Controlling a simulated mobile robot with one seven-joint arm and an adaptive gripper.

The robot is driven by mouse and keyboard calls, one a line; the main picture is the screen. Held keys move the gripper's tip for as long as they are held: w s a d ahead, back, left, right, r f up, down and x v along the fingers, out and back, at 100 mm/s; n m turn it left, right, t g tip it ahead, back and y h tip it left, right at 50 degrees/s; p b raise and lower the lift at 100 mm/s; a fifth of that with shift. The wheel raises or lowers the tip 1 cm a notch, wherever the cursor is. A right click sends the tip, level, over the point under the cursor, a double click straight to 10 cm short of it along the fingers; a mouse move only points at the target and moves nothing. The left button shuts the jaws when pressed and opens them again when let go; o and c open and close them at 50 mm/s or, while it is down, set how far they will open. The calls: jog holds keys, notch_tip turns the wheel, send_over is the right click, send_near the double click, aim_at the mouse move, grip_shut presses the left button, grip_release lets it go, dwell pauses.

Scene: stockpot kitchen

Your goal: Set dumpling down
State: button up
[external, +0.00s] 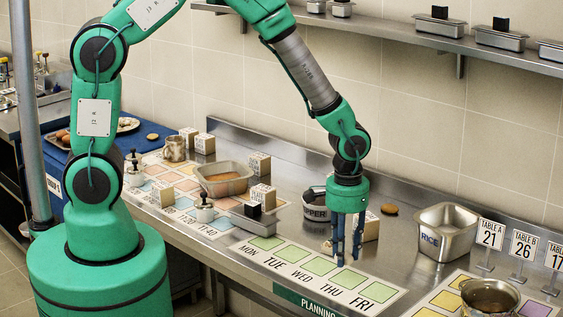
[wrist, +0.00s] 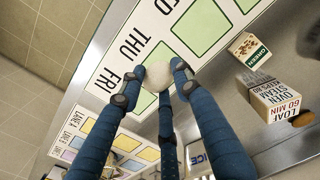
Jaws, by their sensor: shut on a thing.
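The dumpling (wrist: 158,76) is a pale, round lump in the wrist view, held between the blue fingers of my gripper (external: 346,254). In the external view the fingers point straight down and hide it. The planning strip (external: 300,275) is a white board with a row of green squares labelled MON to FRI. My fingertips are over its THU end, and in the wrist view the dumpling covers part of the THU square. I cannot tell whether the dumpling touches the strip.
A pepper container (external: 315,212) and a small labelled box (external: 368,227) stand behind my gripper. A steel rice pan (external: 447,232) and table signs (external: 489,236) are to the right. A metal pot (external: 490,297) is at the front right. The other green squares look bare.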

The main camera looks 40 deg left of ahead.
jog(key=w+a+r+n+p, duration=0.1)
jog(key=w+a+n+p, duration=0.15)
jog(key=w+a, duration=0.75)
jog(key=w+a+r+n+p, duration=0.1)
jog(key=w+a+n, duration=0.35)
jog(key=a, duration=0.85)
jog(key=w+a+r+n+p, duration=0.1)
jog(key=w+a+r+p, duration=0.1)
jog(key=w+a, duration=0.9)
jog(key=s+a+n+p, duration=0.2)
jog(key=a+n, duration=0.2)
jog(key=a, duration=1.9)
jog(key=s+a+n+p, duration=0.3)
jog(key=a+n, duration=0.1)
jog(key=a, duration=1.9)
jog(key=shift+s+a+r, duration=0.2)
jog(key=shift+a+r, duration=0.05)
jog(key=shift+r, duration=0.05)
jog(key=shift+f, duration=3.1)
jog(key=shift+f, duration=0.1)
